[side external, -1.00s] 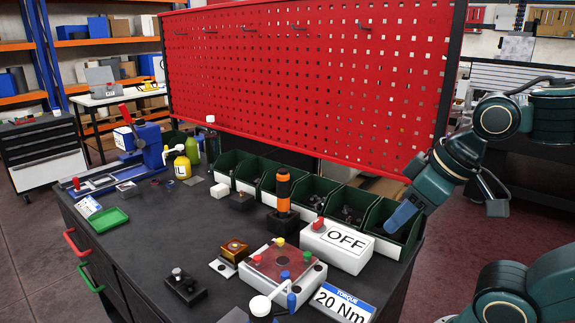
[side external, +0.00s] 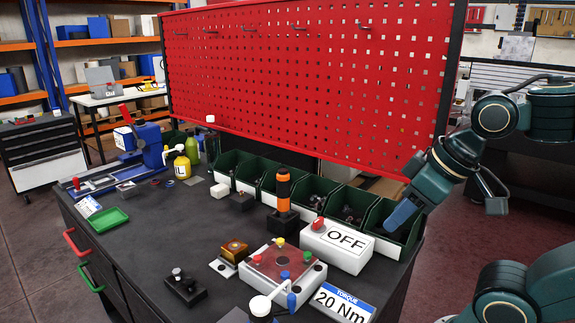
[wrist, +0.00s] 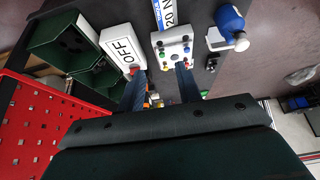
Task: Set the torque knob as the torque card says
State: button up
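The torque card (side external: 340,303) lies at the table's front right edge and reads "TORQUE 20 Nm"; part of it shows in the wrist view (wrist: 165,12). An orange and black driver (side external: 283,188) stands upright in a dark base behind the white fixture. I cannot make out a torque knob or scale on it. My gripper (side external: 392,226) is in the air at the right, over the rightmost green bins and apart from the driver. In the wrist view my gripper (wrist: 161,70) has its two blue fingers spread, with nothing seen between them.
A white box (side external: 338,245) marked "OFF" with a red knob stands in front of the bins (side external: 393,248). The white fixture (side external: 310,283) with coloured knobs sits before it. A red pegboard (side external: 310,75) rises behind.

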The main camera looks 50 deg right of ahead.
jog(key=w, duration=0.1)
jog(key=n+g, duration=0.6)
jog(key=n, duration=1.2)
send_over(319, 219)
notch_tip(319, 219, down, 2)
jog(key=shift+f, duration=0.15)
jog(key=shift+f, duration=6.85)
grip_shut()
